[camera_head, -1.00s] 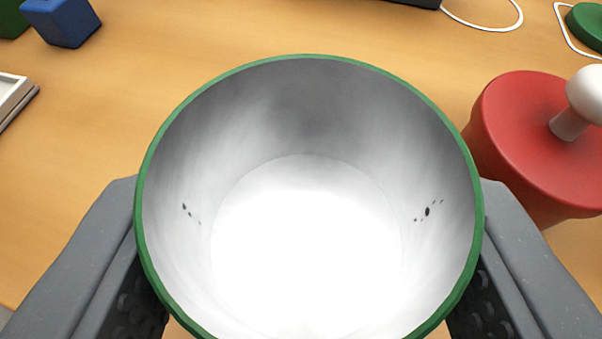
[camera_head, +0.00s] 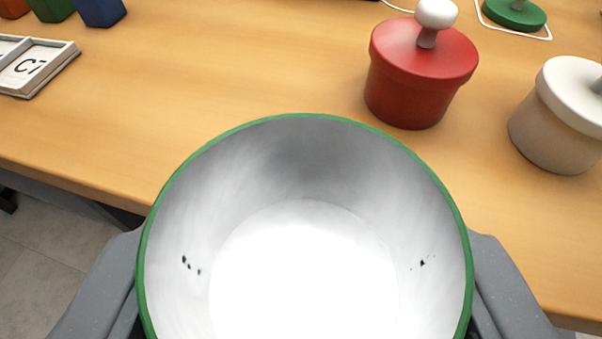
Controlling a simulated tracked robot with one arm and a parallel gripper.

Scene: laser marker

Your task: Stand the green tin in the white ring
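The green tin (camera_head: 310,160) fills the lower middle of the view, open end toward the camera. Its rim is green and its inside is pale, with small dark specks. My gripper (camera_head: 305,255) is shut on it, one grey finger on each side of its wall. The tin's underside is hidden. A thin white curved line (camera_head: 398,8), part of the white ring, shows at the top edge right of centre, beyond the red pot. Most of it is out of view. The tin is apart from it.
A red lidded pot (camera_head: 418,85) with a white knob stands beyond the tin, and a white pot (camera_head: 545,135) at the right. A green lid-like piece (camera_head: 514,14) sits inside a white outline. A tile tray (camera_head: 40,68) and blocks (camera_head: 98,10) are left. The table edge runs below.

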